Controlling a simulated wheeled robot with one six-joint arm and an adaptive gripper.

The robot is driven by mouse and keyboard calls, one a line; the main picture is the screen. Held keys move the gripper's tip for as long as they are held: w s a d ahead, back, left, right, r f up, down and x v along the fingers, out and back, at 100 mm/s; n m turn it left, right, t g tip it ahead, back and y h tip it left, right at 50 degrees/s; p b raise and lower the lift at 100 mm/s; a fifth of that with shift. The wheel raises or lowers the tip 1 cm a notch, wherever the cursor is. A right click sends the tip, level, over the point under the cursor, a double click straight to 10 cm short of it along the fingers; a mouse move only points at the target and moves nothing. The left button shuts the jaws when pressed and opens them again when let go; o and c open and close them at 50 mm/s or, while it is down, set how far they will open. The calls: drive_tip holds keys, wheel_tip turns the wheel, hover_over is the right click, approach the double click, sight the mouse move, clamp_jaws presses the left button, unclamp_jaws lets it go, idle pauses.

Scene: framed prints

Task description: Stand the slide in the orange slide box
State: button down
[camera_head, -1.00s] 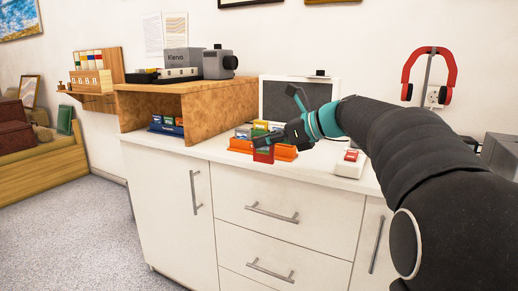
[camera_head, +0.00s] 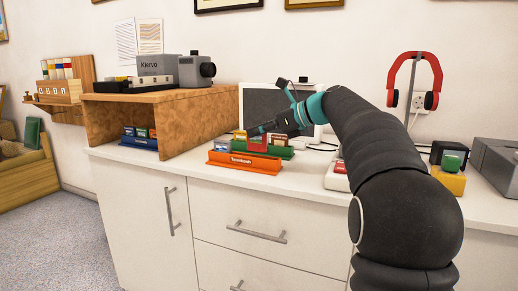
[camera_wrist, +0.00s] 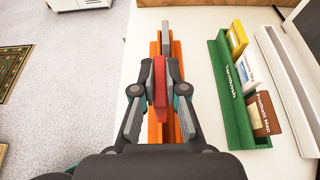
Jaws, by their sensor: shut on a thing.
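My gripper (camera_head: 262,131) is shut on a red slide (camera_head: 257,144), held upright over the orange slide box (camera_head: 243,163). In the wrist view, the fingers (camera_wrist: 159,85) pinch the red slide (camera_wrist: 159,78), lined up with the long orange box (camera_wrist: 177,50) below. I cannot tell whether the slide's lower edge touches the box. Another slide (camera_head: 222,145) stands at the box's left end in the head view; its grey edge shows at the far end in the wrist view (camera_wrist: 166,38).
A green slide box (camera_wrist: 226,84) holding several slides lies parallel to the orange box. A blue slide box (camera_head: 139,142) sits inside the wooden shelf (camera_head: 178,120). A white device (camera_head: 336,178) is on the counter to the right, near my arm. The counter front is clear.

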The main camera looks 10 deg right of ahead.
sight(261, 145)
drive_tip(key=shift+w+d+f+b, duration=0.15)
drive_tip(key=shift+f+b, duration=0.3)
drive_tip(key=shift+f, duration=0.7)
drive_tip(key=shift+w+d+f+b, duration=0.15)
drive_tip(key=shift+f+b, duration=0.25)
drive_tip(key=shift+f, duration=0.7)
drive_tip(key=shift+f, duration=0.1)
drive_tip(key=c, duration=1.2)
unclamp_jaws()
drive_tip(key=shift+s+d+r, duration=0.15)
drive_tip(key=shift+d+r, duration=0.05)
drive_tip(key=shift+r, duration=0.05)
drive_tip(key=p+v, duration=0.2)
drive_tip(key=v, duration=0.9)
drive_tip(key=shift+d, duration=0.2)
drive_tip(key=shift+s+r, duration=0.1)
